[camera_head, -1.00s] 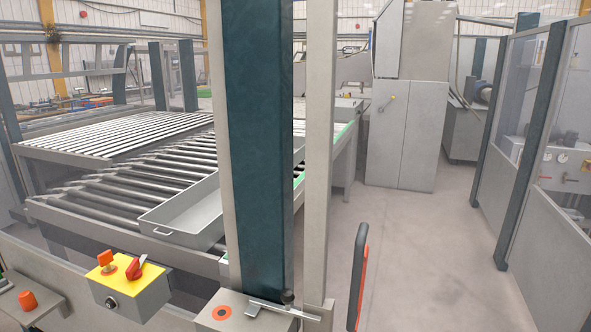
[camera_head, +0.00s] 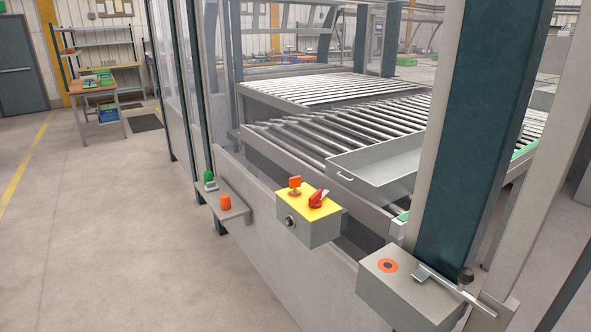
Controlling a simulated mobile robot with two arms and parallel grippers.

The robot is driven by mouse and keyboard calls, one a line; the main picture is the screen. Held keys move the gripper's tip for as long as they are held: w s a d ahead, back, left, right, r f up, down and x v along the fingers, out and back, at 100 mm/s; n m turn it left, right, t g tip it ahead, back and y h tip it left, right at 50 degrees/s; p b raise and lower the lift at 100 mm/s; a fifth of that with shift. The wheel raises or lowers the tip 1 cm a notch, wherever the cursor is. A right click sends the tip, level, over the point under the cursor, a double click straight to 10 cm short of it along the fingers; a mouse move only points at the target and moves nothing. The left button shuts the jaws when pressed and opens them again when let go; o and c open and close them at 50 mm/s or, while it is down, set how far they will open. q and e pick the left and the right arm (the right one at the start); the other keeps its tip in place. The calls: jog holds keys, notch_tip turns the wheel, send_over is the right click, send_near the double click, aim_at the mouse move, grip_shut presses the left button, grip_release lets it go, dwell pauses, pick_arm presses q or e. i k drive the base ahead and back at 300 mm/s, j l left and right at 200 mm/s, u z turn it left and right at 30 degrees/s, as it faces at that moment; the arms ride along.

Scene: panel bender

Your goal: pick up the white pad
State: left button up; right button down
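I cannot make out a white pad for certain in the head view. Small green and pale items (camera_head: 97,77) lie on a wooden-topped table (camera_head: 76,89) far off at the left, too small to tell apart. Neither of my grippers is in view.
A roller conveyor (camera_head: 330,120) with a grey metal tray (camera_head: 385,165) stands behind a low panel. A yellow-topped control box (camera_head: 307,213), a small shelf (camera_head: 236,206) and a dark post (camera_head: 475,130) are at its edge. The floor at left (camera_head: 90,220) is clear.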

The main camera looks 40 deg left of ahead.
aim_at(211, 187)
jog(key=u, duration=1.75)
